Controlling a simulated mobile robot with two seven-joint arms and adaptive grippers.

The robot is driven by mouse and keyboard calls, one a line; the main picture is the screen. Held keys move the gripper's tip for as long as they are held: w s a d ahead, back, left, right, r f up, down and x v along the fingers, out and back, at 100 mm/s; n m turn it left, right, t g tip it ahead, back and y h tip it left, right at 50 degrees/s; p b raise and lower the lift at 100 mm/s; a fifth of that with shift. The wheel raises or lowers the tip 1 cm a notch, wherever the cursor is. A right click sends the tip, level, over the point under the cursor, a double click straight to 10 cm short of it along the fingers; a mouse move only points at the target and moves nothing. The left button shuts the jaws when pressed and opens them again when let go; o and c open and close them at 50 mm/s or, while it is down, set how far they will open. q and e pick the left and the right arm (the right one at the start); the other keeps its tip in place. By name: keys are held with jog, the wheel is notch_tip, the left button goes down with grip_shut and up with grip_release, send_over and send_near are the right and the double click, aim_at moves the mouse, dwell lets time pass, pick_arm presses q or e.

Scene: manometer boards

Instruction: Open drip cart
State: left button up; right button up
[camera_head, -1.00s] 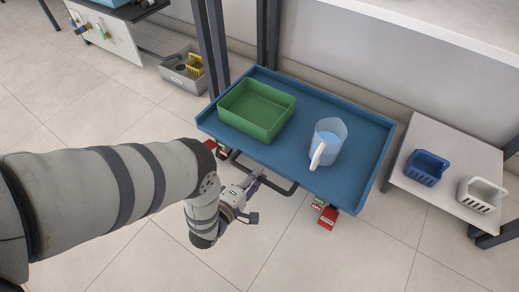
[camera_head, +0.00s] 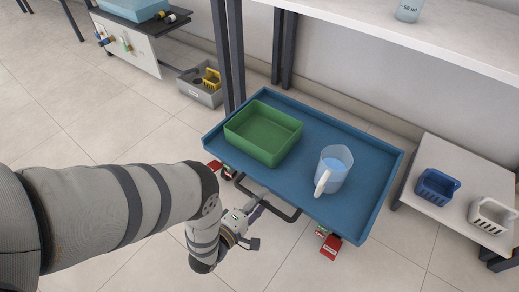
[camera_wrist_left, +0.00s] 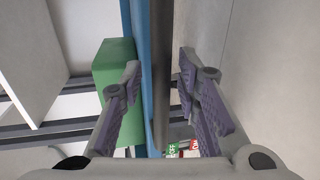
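The drip cart has a blue tray top (camera_head: 345,142) with a raised rim, and a dark handle bar (camera_head: 284,213) sticks out from its front side. A green bin (camera_head: 263,133) and a clear pitcher (camera_head: 332,170) with a white handle and bluish liquid stand on it. My left gripper (camera_head: 257,211) is at the handle bar, in front of the tray. In the left wrist view its fingers (camera_wrist_left: 162,95) are spread apart, with a dark grey bar and the blue tray edge showing between them. Contact with the bar cannot be told. My right gripper is not in view.
Red pedals (camera_head: 330,247) show low under the cart's front; green OFF and red tags (camera_wrist_left: 172,150) show in the wrist view. A side table (camera_head: 440,210) with blue and white baskets stands at right. A grey crate (camera_head: 203,90) sits behind left. The front floor is clear.

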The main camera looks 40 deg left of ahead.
pick_arm(q)
jog(key=s+r, duration=0.2)
jog(key=s, duration=0.9)
jog(key=shift+s+a+r, duration=0.2)
jog(key=shift+s, duration=0.2)
